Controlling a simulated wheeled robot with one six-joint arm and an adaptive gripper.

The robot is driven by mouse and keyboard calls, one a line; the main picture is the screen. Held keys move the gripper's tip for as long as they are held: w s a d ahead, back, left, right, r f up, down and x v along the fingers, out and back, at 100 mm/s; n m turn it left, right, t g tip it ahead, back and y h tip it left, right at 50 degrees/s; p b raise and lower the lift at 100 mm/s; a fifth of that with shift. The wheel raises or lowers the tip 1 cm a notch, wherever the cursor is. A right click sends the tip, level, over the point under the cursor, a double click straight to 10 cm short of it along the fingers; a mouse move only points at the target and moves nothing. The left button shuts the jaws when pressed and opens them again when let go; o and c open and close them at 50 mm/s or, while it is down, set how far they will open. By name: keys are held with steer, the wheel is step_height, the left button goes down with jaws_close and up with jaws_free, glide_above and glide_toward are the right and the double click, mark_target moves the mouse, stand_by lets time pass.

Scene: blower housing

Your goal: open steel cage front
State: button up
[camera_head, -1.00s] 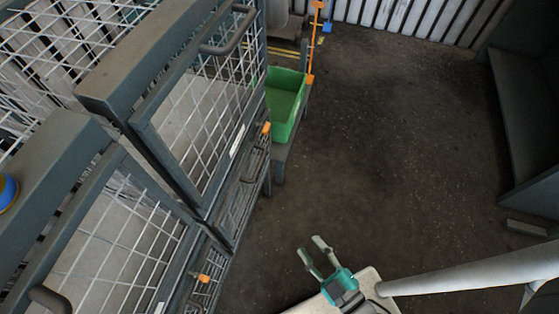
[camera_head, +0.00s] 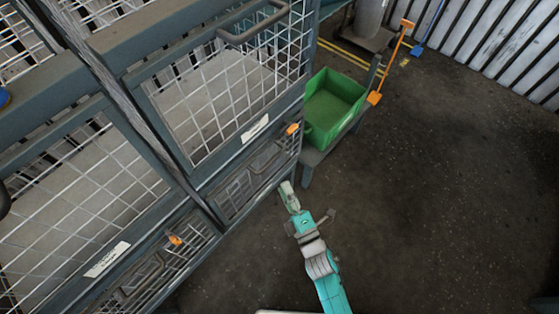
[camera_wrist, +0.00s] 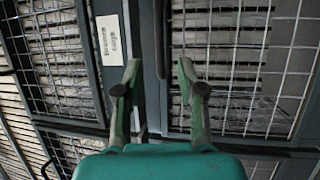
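The steel cages have wire-mesh fronts in dark steel frames. The right cage front (camera_head: 222,98) is shut, with a bar handle (camera_head: 252,25) at its top, an orange latch (camera_head: 292,129) and a white label (camera_head: 255,128) below. The left cage front (camera_head: 80,205) also has an orange latch (camera_head: 175,240) and a label (camera_head: 107,260). My gripper (camera_head: 289,193) is near the right cage's lower right corner, seen edge-on. Contact cannot be told.
A green bin (camera_head: 334,108) stands on a low stand just right of the cages. An orange-handled tool (camera_head: 392,60) and a blue one (camera_head: 430,30) stand behind it. The dark floor (camera_head: 430,200) at right is clear, up to a corrugated wall (camera_head: 500,40).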

mark_target(272, 161)
steer(key=x, duration=1)
steer(key=shift+w+r, duration=0.1)
steer(key=shift+r, duration=0.05)
jaws_close()
